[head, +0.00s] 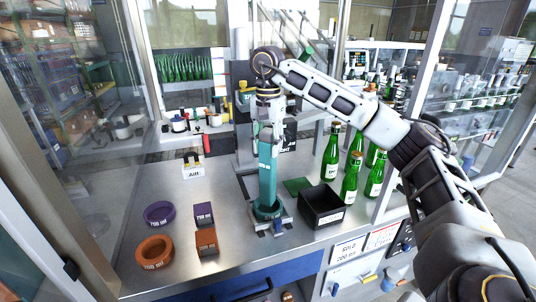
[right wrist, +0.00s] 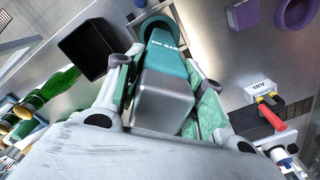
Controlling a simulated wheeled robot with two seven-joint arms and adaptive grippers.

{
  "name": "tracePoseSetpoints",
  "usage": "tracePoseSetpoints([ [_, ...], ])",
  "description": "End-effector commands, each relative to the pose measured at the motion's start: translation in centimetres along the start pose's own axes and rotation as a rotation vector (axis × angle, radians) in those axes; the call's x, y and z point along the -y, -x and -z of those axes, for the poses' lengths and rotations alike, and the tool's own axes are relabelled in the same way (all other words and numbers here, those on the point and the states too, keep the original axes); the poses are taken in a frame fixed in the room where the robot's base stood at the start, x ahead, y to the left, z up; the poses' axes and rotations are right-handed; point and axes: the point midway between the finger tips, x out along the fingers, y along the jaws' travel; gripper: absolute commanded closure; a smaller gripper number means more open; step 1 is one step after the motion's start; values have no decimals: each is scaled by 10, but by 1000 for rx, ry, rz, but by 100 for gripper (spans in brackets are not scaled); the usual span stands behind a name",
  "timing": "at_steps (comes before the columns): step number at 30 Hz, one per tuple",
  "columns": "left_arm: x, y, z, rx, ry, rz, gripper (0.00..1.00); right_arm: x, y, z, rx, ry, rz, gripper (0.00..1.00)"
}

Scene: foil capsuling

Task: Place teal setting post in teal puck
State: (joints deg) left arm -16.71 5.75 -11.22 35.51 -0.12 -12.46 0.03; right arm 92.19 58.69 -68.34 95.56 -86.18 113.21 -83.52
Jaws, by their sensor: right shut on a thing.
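The teal setting post (head: 267,185) is upright in the head view, with its lower end at the teal puck (head: 268,212) on the metal bench. My right gripper (head: 266,140) is shut on the upper part of the post and comes down from above. In the right wrist view the post (right wrist: 168,58) lies between the fingers, its grey end block (right wrist: 163,98) near the camera. The teal puck (right wrist: 155,22) shows around or just beyond the post's far end. I cannot tell whether the post is fully seated. My left gripper is not in view.
A black bin (head: 322,206) and several green bottles (head: 331,155) stand close to the right. Purple puck (head: 159,214), purple block (head: 203,213), orange puck (head: 154,253) and orange block (head: 206,243) sit to the left. The AIR box (head: 192,170) is behind them.

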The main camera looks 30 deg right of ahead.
Motion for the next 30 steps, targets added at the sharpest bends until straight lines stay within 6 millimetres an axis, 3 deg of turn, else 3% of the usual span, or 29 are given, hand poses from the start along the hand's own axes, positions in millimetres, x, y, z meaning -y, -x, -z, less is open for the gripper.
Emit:
tracePoseSetpoints([
  [9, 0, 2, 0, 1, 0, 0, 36, 0, -29, 0, 0, 0, 0, 94],
  [23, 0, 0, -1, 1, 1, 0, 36, 0, -34, 0, 0, 0, 0, 94],
  [24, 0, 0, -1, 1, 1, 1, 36, 0, -34, 0, 1, 0, -1, 60],
  [29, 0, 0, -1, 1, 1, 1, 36, 0, -34, 0, 0, 0, -1, 40],
  [30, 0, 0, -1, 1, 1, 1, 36, 0, -34, 0, 0, 0, -1, 40],
])
